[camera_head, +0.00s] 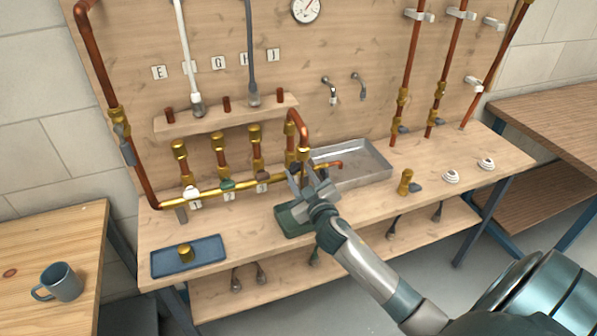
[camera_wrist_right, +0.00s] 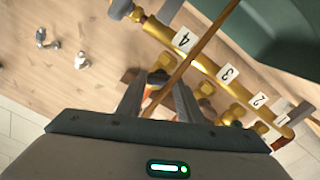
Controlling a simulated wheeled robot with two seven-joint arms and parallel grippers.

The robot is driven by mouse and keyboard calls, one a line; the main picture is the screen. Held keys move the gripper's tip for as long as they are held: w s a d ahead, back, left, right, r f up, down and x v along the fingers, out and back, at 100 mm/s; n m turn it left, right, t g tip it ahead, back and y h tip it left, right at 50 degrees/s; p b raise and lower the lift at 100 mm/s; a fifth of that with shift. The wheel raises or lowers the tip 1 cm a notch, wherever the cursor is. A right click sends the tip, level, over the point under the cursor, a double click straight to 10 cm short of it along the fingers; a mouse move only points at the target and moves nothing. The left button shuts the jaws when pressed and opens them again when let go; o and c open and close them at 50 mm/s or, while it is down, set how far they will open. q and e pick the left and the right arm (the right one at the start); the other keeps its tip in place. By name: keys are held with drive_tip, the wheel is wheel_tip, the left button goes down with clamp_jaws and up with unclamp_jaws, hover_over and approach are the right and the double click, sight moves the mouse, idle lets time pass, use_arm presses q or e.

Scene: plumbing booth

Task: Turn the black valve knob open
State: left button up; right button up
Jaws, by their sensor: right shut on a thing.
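My right gripper (camera_head: 303,180) is at the manifold's right end, beside the copper bend, and is shut on the black valve knob, which is mostly hidden there. In the right wrist view, a dark part of the knob (camera_wrist_right: 158,76) shows between the fingers of my right gripper (camera_wrist_right: 160,92), near label 4 (camera_wrist_right: 183,39). How far the knob is turned cannot be told. My left gripper is not in view.
A metal tray (camera_head: 372,178) stands right of the gripper. A dark green block-like tray (camera_head: 290,222) lies below it. A blue tray (camera_head: 160,266) with a brass fitting (camera_head: 186,253) lies at front left. Copper pipes (camera_head: 302,124) rise close behind the gripper.

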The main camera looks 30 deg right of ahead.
drive_tip(key=n+p, duration=0.1)
drive_tip(key=n, duration=0.2)
drive_tip(key=shift+n, duration=0.4)
drive_tip(key=n+p, duration=0.1)
drive_tip(key=n, duration=0.3)
drive_tip(key=shift+n, duration=0.3)
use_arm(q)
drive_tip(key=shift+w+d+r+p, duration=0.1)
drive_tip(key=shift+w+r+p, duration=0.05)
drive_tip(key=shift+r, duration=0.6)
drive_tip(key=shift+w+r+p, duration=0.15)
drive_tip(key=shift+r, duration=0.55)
use_arm(e)
drive_tip(key=shift+n, duration=1.6)
drive_tip(key=shift+f, duration=0.1)
drive_tip(key=o, duration=1.1)
